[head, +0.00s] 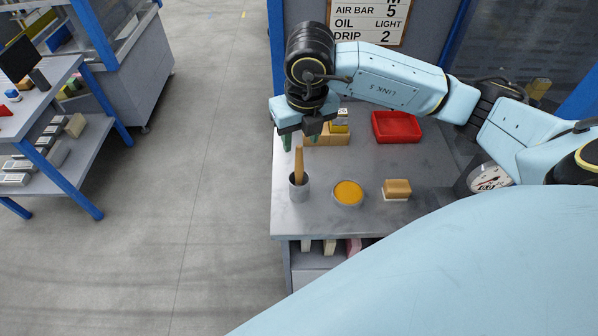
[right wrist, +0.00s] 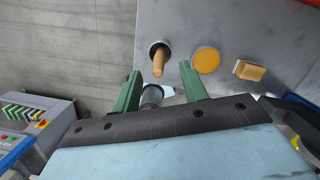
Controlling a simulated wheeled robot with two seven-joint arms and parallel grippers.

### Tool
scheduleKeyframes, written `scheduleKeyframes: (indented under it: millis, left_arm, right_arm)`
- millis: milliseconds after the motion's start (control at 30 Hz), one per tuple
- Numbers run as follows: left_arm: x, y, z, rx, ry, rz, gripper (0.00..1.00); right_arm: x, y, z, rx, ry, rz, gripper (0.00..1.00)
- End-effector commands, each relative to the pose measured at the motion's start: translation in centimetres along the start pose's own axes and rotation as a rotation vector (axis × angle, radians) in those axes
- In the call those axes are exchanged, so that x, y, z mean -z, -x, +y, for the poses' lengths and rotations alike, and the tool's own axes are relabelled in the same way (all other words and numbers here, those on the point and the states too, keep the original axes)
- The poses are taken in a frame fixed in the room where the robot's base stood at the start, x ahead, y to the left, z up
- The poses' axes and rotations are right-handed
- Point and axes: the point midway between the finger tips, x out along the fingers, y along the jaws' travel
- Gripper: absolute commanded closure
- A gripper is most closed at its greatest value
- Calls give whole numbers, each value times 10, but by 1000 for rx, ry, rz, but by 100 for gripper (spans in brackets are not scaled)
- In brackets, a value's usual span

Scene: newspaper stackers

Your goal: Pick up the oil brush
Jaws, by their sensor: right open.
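My left gripper is not in view.
On the table (head: 330,222) a round tin of yellow stuff (head: 348,193) and a wood-backed block brush (head: 397,189) lie right of the cup. A red tray (head: 396,127), wooden blocks (head: 330,139) and a dial gauge (head: 489,178) are also there. The table's left edge is close to the cup.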

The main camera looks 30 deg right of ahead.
Motion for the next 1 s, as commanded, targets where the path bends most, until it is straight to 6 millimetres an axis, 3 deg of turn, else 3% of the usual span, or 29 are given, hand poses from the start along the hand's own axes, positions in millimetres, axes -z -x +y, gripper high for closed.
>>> scheduleKeyframes:
  millis: [400,700,1000]
  left_arm:
    - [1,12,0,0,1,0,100]
    - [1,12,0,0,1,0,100]
    - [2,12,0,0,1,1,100]
  right_arm:
    - [5,-49,4,-1,0,3,57]
    - [5,-53,4,-1,2,0,58]
    - [4,-53,4,-1,1,0,97]
